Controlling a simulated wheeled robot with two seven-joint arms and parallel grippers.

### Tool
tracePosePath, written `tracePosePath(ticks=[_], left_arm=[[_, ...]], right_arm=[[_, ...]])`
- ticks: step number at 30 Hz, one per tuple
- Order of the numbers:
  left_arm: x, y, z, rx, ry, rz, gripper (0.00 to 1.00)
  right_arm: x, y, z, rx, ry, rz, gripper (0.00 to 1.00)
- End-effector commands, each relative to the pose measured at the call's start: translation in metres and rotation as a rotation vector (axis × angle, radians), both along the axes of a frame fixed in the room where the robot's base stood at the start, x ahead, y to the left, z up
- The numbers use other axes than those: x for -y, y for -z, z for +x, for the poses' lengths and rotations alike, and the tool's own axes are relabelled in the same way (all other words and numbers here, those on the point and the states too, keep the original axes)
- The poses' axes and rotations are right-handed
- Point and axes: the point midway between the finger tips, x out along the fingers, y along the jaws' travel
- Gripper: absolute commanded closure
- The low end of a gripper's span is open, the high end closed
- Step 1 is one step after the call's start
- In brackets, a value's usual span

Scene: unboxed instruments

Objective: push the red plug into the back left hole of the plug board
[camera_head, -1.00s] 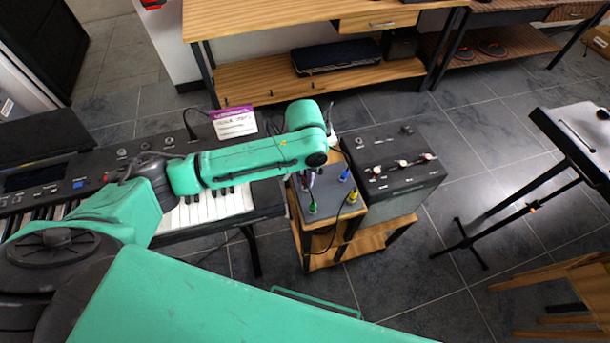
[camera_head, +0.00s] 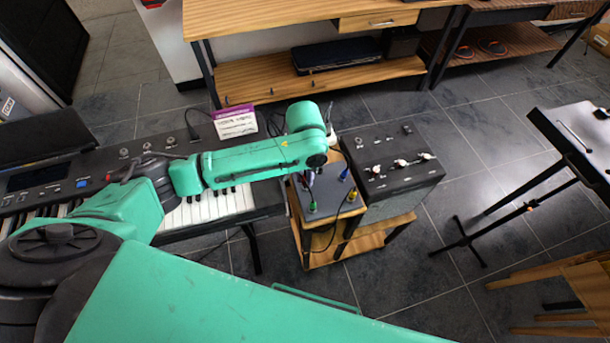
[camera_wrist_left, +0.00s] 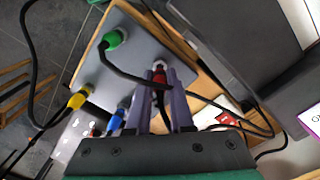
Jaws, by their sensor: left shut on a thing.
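My left gripper (camera_wrist_left: 162,84) has its purple fingers closed around the red plug (camera_wrist_left: 158,74) over the plug board in the left wrist view. The grey plug board (camera_wrist_left: 140,65) carries a green plug (camera_wrist_left: 113,40), a yellow plug (camera_wrist_left: 79,99) and a blue plug (camera_wrist_left: 117,118). I cannot tell how deep the red plug's tip sits in a hole. In the head view, my left gripper (camera_head: 308,178) is over the left part of the plug board (camera_head: 328,206), largely hidden by my arm, and the red plug cannot be made out. My right gripper is not in view.
The board rests on a small wooden stand (camera_head: 323,254). A black box with knobs (camera_head: 395,165) is to its right and a keyboard (camera_head: 205,206) to its left. Dark cables loop from the plugs.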

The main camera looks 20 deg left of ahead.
Motion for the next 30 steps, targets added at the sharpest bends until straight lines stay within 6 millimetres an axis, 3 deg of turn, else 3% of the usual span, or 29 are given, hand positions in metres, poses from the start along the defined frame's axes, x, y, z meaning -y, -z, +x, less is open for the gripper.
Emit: tracePosePath(ticks=[30], left_arm=[[0.000, 0.017, 0.000, 0.000, 0.001, 0.000, 1.00]], right_arm=[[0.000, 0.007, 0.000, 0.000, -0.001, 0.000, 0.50]])
